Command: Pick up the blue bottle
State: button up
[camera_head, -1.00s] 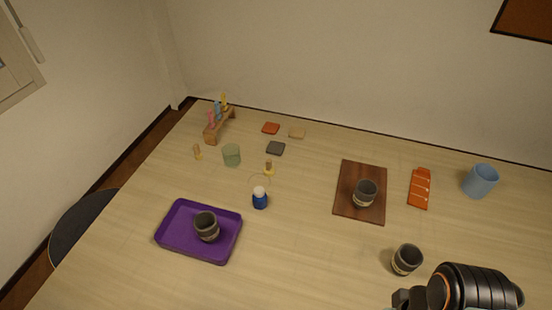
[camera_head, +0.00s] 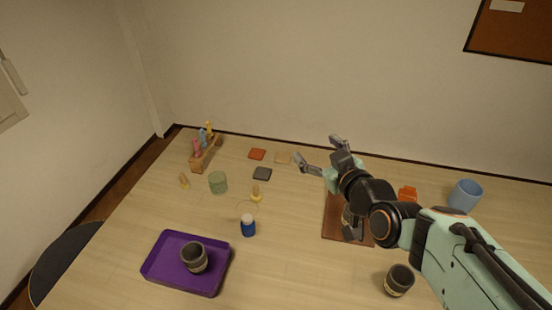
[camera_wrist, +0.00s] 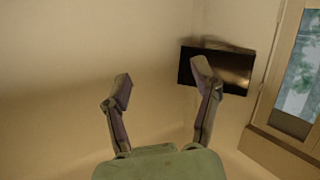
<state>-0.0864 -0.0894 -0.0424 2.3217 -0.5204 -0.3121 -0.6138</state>
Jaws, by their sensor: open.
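The blue bottle (camera_head: 248,227) stands upright on the table in the head view, with a pale top. It is just right of the purple tray. My gripper (camera_head: 319,152) is open and empty, raised over the back part of the table, above and to the right of the bottle in the picture. The bottle is not in the wrist view.
A purple tray (camera_head: 160,271) holds a dark cup (camera_head: 194,256). A green cup (camera_head: 218,182) and a yellow-based stamp-like piece (camera_head: 256,193) stand behind the bottle. My arm partly covers a brown board (camera_head: 334,224). Another dark cup (camera_head: 399,280) and a blue mug (camera_head: 465,196) are right.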

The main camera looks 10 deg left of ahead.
jog(key=w+a+f+t+y, duration=0.1)
jog(key=w+a+f+y, duration=0.1)
jog(key=w+a+f, duration=0.35)
jog(key=g, duration=0.4)
send_near(248, 220)
jog(key=shift+m+h, duration=0.3)
jog(key=shift+m, duration=0.1)
jog(key=x, duration=0.4)
jog(key=shift+w+r, duration=0.15)
jog(key=shift+w, duration=0.05)
jog(key=x, duration=0.5)
jog(key=shift+a+f, duration=0.2)
jog(key=shift+a, duration=0.2)
jog(key=shift+w+a+f, duration=0.2)
jog(key=shift+w+a, duration=0.15)
jog(key=shift+w, duration=0.05)
grip_shut()
